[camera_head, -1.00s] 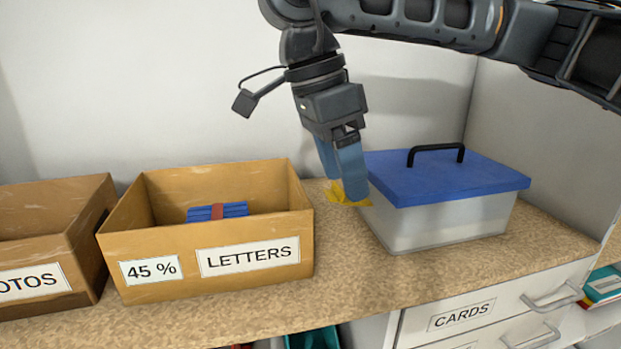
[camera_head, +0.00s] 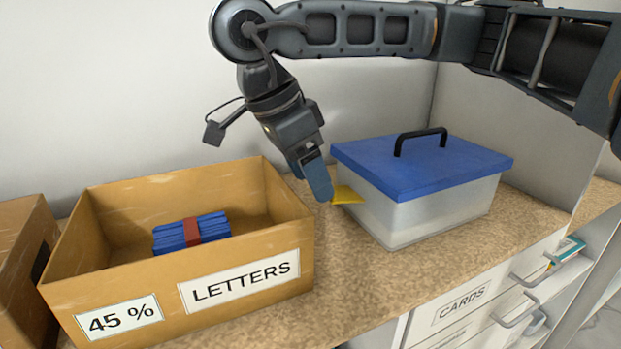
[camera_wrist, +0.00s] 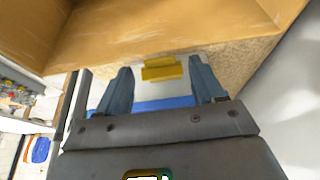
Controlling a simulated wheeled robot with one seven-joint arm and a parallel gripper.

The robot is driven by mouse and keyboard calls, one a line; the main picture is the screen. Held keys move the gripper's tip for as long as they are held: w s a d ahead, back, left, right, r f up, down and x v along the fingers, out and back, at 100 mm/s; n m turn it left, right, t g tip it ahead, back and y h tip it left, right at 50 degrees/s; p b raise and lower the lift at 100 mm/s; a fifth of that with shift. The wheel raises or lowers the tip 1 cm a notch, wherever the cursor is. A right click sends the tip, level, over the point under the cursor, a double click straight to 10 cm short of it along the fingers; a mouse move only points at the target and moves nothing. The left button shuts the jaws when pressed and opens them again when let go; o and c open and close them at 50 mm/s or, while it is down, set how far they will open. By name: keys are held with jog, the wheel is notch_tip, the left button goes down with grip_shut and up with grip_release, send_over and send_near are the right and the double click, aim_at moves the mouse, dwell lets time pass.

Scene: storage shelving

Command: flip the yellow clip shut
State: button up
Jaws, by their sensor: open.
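The yellow clip (camera_head: 346,195) sticks out from the left side of a clear box (camera_head: 440,211) with a blue lid (camera_head: 425,167). In the wrist view the clip (camera_wrist: 162,69) lies ahead, between the two blue fingers. My gripper (camera_head: 324,197) is open, with its fingertips beside the clip at the box's left end. In the wrist view my gripper (camera_wrist: 163,80) has nothing between its fingers but the view of the clip and the box side. I cannot tell whether a finger touches the clip. The lid sits on the box, with a black handle (camera_head: 421,140) on top.
A cardboard box (camera_head: 245,291) labelled LETTERS, holding a blue bundle (camera_head: 192,233) with a red band, stands close left of my gripper. Another carton (camera_head: 22,262) is at the far left. A wall stands behind. Drawers (camera_head: 478,301) are below the counter (camera_head: 375,275).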

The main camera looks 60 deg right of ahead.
jog(key=shift+s+d+f, duration=0.15)
jog(key=shift+d+f, duration=0.05)
jog(key=shift+f, duration=0.45)
jog(key=c, duration=1.2)
